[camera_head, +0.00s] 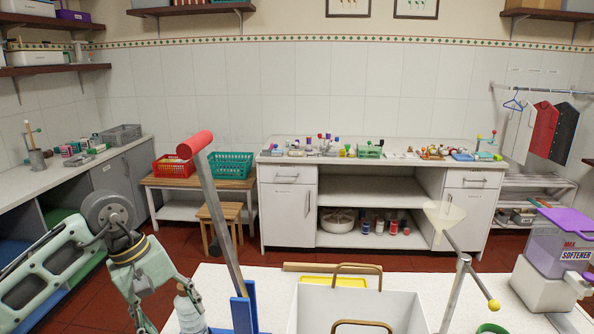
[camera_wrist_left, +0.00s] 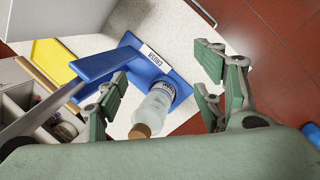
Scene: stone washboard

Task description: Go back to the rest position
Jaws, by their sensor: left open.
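My left gripper (camera_head: 168,310) is at the lower left of the head view, above the near white table. In the left wrist view its fingers (camera_wrist_left: 162,88) are spread wide. A clear bottle with a cork stopper (camera_wrist_left: 155,108) shows between them and is not gripped; whether a finger touches it I cannot tell. The bottle (camera_head: 190,314) also shows beside the gripper in the head view. It stands at a blue base (camera_wrist_left: 172,72) with a white label. My right gripper is not in view.
A red-handled metal lever (camera_head: 219,210) rises close to my left gripper. A white box with brown handles (camera_head: 350,305), a yellow tray (camera_head: 345,282), a metal stand (camera_head: 456,285) and a purple-lidded softener dispenser (camera_head: 560,250) stand on the near table. Red floor lies beyond it.

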